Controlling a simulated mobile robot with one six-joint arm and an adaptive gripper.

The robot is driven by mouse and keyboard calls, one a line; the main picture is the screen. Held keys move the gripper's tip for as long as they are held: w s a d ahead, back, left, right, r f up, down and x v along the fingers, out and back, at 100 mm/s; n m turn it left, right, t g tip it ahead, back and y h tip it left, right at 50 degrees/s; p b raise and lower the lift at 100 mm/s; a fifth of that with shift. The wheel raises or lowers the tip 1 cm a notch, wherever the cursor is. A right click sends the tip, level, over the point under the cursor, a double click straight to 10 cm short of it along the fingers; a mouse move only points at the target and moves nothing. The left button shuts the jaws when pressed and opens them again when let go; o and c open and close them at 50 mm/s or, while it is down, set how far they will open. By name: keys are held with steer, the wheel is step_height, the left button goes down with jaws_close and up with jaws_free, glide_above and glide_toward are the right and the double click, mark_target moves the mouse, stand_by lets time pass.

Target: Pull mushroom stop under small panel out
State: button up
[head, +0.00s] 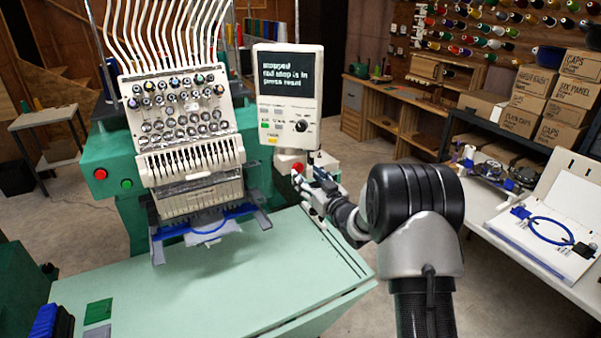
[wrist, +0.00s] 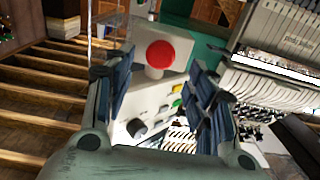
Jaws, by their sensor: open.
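The mushroom stop (head: 297,168) is a red round button on a pale box under the small panel (head: 289,100). In the wrist view the red stop (wrist: 160,54) faces me, large, between and beyond my fingers. My gripper (head: 308,183) is at the stop in the head view, partly in front of its box. In the wrist view my gripper (wrist: 158,78) is open, one finger on each side of the stop, with nothing held. I cannot tell whether the fingers touch it. The panel screen reads "stopped", "red stop is in", "press reset".
The embroidery machine head (head: 188,120) with its needles stands left of the panel. A pale green table (head: 210,285) lies below. Another red button (head: 100,174) and a green one (head: 126,184) sit on the machine's left. A white bench (head: 490,215) with hoops stands at right.

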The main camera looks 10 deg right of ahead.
mark_target(299, 168)
steer(key=x, duration=0.5)
steer(key=shift+c, duration=0.5)
jaws_close()
